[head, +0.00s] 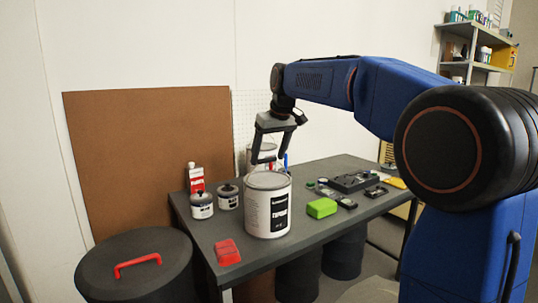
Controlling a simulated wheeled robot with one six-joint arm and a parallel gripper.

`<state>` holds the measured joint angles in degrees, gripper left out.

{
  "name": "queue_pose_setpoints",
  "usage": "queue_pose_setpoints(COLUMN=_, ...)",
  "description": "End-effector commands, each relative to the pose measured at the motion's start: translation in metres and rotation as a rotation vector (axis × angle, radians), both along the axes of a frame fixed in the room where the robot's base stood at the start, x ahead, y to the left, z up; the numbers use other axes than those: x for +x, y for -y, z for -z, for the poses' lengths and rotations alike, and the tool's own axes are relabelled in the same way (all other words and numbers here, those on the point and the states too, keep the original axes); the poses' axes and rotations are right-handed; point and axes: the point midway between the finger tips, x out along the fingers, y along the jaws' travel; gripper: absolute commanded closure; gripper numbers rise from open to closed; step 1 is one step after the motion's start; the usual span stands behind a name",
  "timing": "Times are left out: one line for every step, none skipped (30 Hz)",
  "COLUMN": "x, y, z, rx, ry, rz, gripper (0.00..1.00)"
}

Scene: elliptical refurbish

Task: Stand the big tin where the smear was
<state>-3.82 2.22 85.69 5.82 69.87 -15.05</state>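The big tin (267,207) is a white can with a black and white label and a grey lid. It stands upright on the dark table (312,245), near the front edge. My gripper (270,161) points down at the tin's top, its two fingers spread apart. The fingertips show just above or behind the lid's far rim; I cannot tell whether they touch it. No smear is visible on the table surface in view.
A red block (227,251) lies front left of the tin, a green block (321,208) to its right. Two small tins (201,205) (228,196) and a red-and-white bottle (196,178) stand behind left. A black tray (354,182) is at the right. A lidded drum (135,268) stands beside the table.

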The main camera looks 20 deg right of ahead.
Motion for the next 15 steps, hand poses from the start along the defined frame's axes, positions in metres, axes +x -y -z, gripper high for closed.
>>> queue_pose_setpoints(x=0.0, y=0.0, z=0.0, rx=0.0, ry=0.0, rz=0.0, gripper=0.27)
queue_pose_setpoints(x=0.0, y=0.0, z=0.0, rx=0.0, ry=0.0, rz=0.0, gripper=0.27)
queue_pose_setpoints(x=0.0, y=0.0, z=-0.001, rx=0.0, ry=0.0, rz=0.0, gripper=0.27)
queue_pose_setpoints(x=0.0, y=0.0, z=-0.002, rx=0.0, ry=0.0, rz=0.0, gripper=0.27)
queue_pose_setpoints(x=0.0, y=0.0, z=-0.003, rx=0.0, ry=0.001, rz=0.0, gripper=0.27)
queue_pose_setpoints(x=-0.001, y=0.0, z=-0.005, rx=0.0, ry=0.001, rz=0.0, gripper=0.27)
queue_pose_setpoints(x=-0.002, y=0.001, z=-0.008, rx=0.0, ry=0.001, rz=0.0, gripper=0.27)
queue_pose_setpoints(x=-0.003, y=0.001, z=-0.011, rx=0.0, ry=0.001, rz=0.0, gripper=0.27)
queue_pose_setpoints(x=-0.005, y=0.002, z=-0.016, rx=0.0, ry=0.002, rz=0.0, gripper=0.27)
queue_pose_setpoints(x=-0.006, y=0.002, z=-0.02, rx=0.0, ry=0.003, rz=0.0, gripper=0.27)
queue_pose_setpoints(x=-0.008, y=0.003, z=-0.024, rx=0.0, ry=0.002, rz=0.0, gripper=0.27)
queue_pose_setpoints(x=-0.011, y=0.004, z=-0.031, rx=0.0, ry=0.003, rz=0.0, gripper=0.27)
queue_pose_setpoints(x=-0.013, y=0.005, z=-0.037, rx=0.0, ry=0.004, rz=0.0, gripper=0.27)
queue_pose_setpoints(x=-0.016, y=0.005, z=-0.042, rx=0.0, ry=0.003, rz=0.0, gripper=0.27)
queue_pose_setpoints(x=-0.019, y=0.006, z=-0.05, rx=0.0, ry=0.004, rz=0.0, gripper=0.27)
